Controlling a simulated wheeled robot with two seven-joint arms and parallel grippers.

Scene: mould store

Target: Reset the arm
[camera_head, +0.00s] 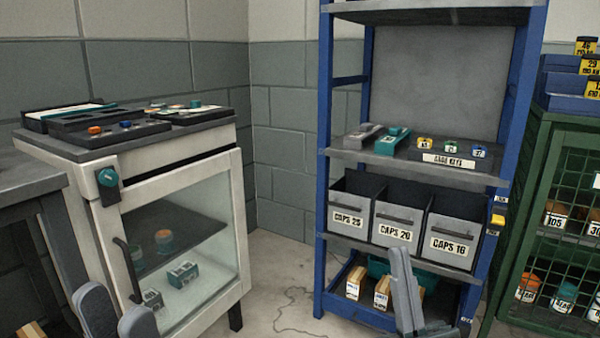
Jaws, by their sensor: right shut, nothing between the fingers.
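My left gripper (117,308) shows at the bottom left, in front of the white glass-door cabinet. Its two grey fingers stand apart with nothing visible between them. My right gripper (404,280) shows at the bottom, right of centre, in front of the lower part of the blue shelf rack. Its fingers are together, pointing up, and hold nothing. The arms behind both grippers are below the picture and hidden.
The white cabinet (185,165) has a closed glass door, a handle and dark trays on top. The blue rack (324,150) holds bins labelled CAPS (398,217). A green mesh cabinet (545,150) stands at right. Bare floor (275,275) lies between cabinet and rack.

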